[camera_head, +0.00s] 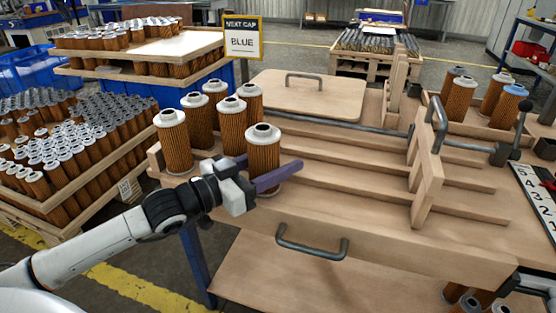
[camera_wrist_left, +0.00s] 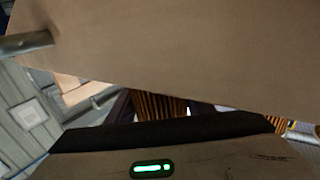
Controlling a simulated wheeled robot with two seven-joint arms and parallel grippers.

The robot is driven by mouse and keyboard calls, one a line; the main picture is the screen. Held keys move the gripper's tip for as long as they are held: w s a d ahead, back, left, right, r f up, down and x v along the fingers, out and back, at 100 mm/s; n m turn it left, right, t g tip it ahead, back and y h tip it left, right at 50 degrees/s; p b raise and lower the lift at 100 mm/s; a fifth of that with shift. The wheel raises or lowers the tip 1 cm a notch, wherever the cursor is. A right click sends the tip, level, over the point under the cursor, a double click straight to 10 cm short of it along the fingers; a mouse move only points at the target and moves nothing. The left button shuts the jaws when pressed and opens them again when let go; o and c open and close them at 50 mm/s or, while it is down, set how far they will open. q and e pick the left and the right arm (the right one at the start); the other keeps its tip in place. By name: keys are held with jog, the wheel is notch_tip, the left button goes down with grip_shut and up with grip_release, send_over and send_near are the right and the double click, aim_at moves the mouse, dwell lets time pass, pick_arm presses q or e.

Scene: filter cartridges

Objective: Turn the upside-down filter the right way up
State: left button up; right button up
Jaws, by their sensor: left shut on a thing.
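My left gripper (camera_head: 272,177) is shut on a brown pleated filter (camera_head: 263,152) at the front of a cluster on the left of the wooden bench. The purple fingers cross its lower half. This filter stands upright or nearly so, with a pale ringed cap on top; whether its base touches the bench I cannot tell. Several similar filters, such as the front-left one (camera_head: 173,142), stand close behind and beside it with pale caps up. In the left wrist view, a strip of brown pleats (camera_wrist_left: 157,105) shows beyond the dark gripper edge. Which filter is upside-down is not clear.
Wooden rails (camera_head: 370,165) run to the right, under an upright wooden gate (camera_head: 428,165). A lidded board (camera_head: 308,97) lies behind. A right-hand tray holds several filters, one with a blue cap (camera_head: 509,107).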

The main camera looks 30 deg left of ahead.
aim_at(251, 174)
pick_arm(q)
jog(key=shift+f, duration=0.25)
pick_arm(e)
jog(key=shift+d+f, duration=0.2)
jog(key=shift+f, duration=0.85)
pick_arm(q)
jog(key=o, duration=1.2)
jog(key=p+v, duration=0.1)
jog(key=v, duration=0.7)
jog(key=shift+s+a+r, duration=0.1)
jog(key=shift+s+r, duration=0.1)
jog(key=shift+s, duration=0.1)
jog(key=shift+p+v, duration=0.35)
jog(key=shift+v, duration=0.5)
pick_arm(e)
jog(key=shift+s+a+r, duration=0.1)
jog(key=shift+a+r, duration=0.1)
jog(key=shift+r, duration=0.75)
jog(key=shift+a+r, duration=0.15)
jog(key=shift+r, duration=0.8)
